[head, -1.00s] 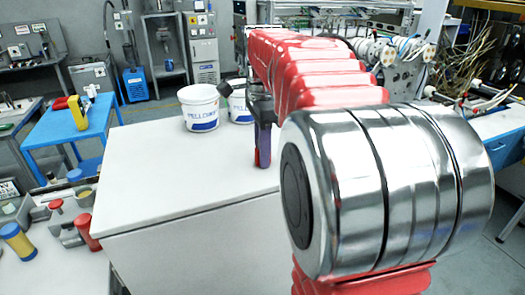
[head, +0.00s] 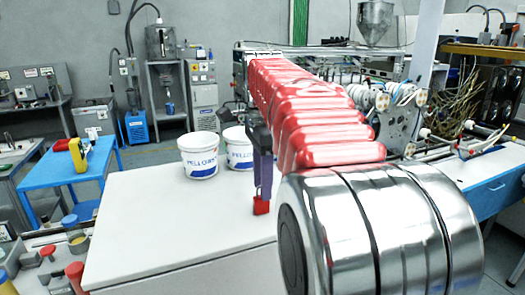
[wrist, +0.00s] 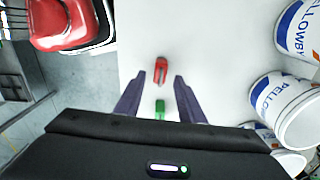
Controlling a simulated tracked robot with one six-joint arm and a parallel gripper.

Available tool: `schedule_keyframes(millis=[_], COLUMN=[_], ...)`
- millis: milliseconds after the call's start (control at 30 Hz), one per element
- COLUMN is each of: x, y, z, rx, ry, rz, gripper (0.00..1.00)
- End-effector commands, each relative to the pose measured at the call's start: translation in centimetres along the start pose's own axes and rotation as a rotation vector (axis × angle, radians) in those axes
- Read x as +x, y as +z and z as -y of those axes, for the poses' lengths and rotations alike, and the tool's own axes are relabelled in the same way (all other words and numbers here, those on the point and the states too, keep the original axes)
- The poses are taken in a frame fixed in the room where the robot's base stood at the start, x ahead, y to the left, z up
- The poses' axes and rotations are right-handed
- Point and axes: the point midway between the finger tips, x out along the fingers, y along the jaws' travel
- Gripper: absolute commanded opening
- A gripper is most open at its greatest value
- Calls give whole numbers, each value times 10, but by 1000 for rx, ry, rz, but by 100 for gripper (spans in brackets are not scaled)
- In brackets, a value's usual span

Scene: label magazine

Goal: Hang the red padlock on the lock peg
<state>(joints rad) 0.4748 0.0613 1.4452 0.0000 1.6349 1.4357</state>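The red padlock (head: 261,207) is on the white table top, just below my gripper (head: 262,190) in the head view. In the wrist view the padlock (wrist: 162,70) is a small red forked shape, in line with the gap between my two purple fingers (wrist: 160,80). The fingers are spread apart and hold nothing. A small green object (wrist: 160,108) shows between the fingers, nearer to the palm in the picture; the head view does not show it. I cannot make out the lock peg in either view.
Two white buckets (head: 199,156) (head: 238,148) stand on the table behind and left of my gripper. The white table top (head: 140,220) is clear at front left. A blue table (head: 62,170) and coloured cylinders (head: 75,272) are off to the left.

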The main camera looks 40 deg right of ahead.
Motion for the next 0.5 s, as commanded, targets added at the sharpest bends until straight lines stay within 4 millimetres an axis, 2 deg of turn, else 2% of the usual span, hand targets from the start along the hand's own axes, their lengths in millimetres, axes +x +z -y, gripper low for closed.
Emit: schedule_keyframes(millis=[200, 500], x=[-32, -69], y=[0, -1], z=[0, 1], rx=[0, 1], ry=[-2, -2], rz=[0, 0], gripper=[36, 36])
